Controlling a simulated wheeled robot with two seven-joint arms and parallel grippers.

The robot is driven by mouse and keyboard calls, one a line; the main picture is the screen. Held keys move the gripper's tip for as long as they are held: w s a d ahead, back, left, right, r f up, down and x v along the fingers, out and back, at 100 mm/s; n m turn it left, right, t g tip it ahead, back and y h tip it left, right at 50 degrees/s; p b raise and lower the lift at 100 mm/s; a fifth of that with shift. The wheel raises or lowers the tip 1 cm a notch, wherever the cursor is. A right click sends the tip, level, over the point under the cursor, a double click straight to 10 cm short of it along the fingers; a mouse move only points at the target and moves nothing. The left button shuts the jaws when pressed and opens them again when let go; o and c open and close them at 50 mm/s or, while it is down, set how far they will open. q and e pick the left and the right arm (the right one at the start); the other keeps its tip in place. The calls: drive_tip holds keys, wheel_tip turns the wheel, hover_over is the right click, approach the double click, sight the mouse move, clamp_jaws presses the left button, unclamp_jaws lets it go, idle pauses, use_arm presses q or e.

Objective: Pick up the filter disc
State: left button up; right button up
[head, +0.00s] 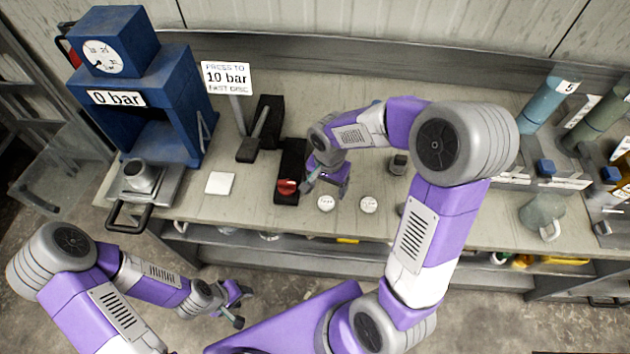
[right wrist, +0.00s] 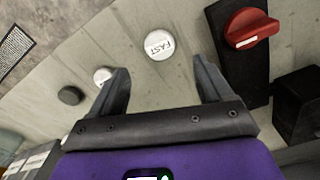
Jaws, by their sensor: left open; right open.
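Two small white round discs lie flat on the bench. One disc (head: 326,203) is near the red-knobbed block; in the right wrist view it is the disc marked "FAST" (right wrist: 158,44). The other disc (head: 368,204) lies to its right and shows partly behind a finger in the right wrist view (right wrist: 102,76); its label is unreadable. My right gripper (head: 325,189) is open and empty above the bench near the "FAST" disc, which appears between and beyond its fingertips (right wrist: 161,66). My left gripper (head: 242,306) is open and empty, low in front of the bench.
A blue press (head: 170,110) reading "0 bar" stands left. A sign (head: 227,77) says to press to 10 bar, fast disc. A red knob (head: 287,187) on a black block (right wrist: 243,60) is close to my right gripper.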

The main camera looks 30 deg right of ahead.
sight(326, 203)
drive_tip(key=shift+w+f, duration=0.25)
drive_tip(key=f, duration=0.4)
drive_tip(key=f+b, duration=0.1)
drive_tip(key=f, duration=0.2)
drive_tip(key=shift+s, duration=0.35)
drive_tip(key=shift+r, duration=0.1)
drive_tip(key=c, duration=1.1)
